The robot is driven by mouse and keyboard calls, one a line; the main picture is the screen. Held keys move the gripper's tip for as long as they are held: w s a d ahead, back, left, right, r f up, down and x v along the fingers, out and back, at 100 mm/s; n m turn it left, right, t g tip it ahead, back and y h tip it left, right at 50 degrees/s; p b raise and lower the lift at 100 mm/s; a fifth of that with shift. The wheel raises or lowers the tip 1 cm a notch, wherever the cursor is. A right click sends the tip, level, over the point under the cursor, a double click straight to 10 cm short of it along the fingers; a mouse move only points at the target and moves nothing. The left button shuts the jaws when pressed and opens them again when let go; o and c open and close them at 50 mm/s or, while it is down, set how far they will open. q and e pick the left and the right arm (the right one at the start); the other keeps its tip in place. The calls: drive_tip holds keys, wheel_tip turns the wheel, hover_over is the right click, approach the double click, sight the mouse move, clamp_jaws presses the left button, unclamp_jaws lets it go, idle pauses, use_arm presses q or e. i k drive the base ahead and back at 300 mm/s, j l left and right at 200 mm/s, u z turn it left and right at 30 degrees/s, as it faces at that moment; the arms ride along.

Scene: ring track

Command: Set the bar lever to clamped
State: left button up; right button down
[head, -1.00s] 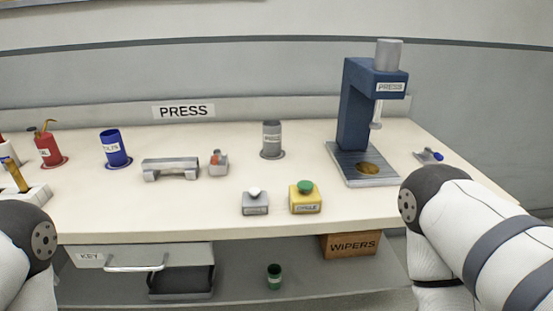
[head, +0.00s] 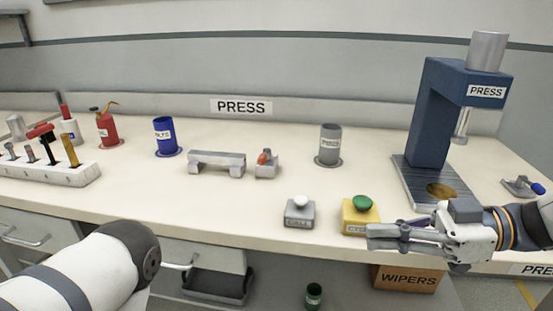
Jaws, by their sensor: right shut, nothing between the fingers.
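A grey bar-shaped fixture (head: 216,162) sits on the bench at the middle. Close by its right end is a small grey block with a red-orange lever handle (head: 264,158). A second small lever with a blue handle (head: 537,188) lies on a grey base at the far right, beside the press. I cannot tell from the picture which one is the bar lever, or its setting. My right gripper (head: 372,238) is shut and empty at the bench's front edge, in front of the yellow button box, pointing left. My left gripper is out of view; only my left arm shows.
The blue press (head: 430,120) stands at the right. A yellow box with a green button (head: 361,215) and a grey box with a white button (head: 300,212) are near the front edge. A grey canister (head: 330,145) stands behind. The bench's middle front-left is clear.

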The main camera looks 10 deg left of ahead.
sight(266, 156)
drive_tip(key=i+j, duration=0.25)
drive_tip(key=i, duration=0.15)
drive_tip(key=i+j, duration=0.25)
drive_tip(key=i, duration=0.1)
